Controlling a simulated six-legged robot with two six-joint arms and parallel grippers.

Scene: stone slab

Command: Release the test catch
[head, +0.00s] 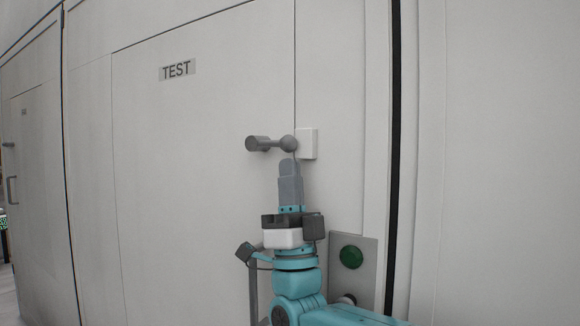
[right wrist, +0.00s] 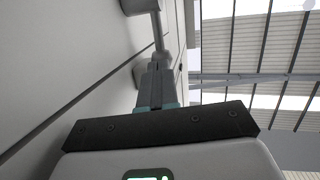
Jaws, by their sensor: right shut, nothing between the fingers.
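The test catch (head: 268,143) is a grey lever with a round hub on the right and a thick knob on the left. It lies roughly level across the edge of the panel labelled TEST (head: 177,69), beside a white block (head: 308,144). My right gripper (head: 289,166) is shut and empty, pointing up just below the hub; whether it touches cannot be told. In the right wrist view, the shut fingers (right wrist: 155,86) point up along the wall towards grey catch parts (right wrist: 141,6). My left gripper is not in view.
A grey plate (head: 368,268) with a green button (head: 351,257) is right of my right arm. A grey vertical handle (head: 253,289) stands left of the arm, partly hidden. Another panel with a handle (head: 12,190) is at far left. The TEST panel's middle is clear.

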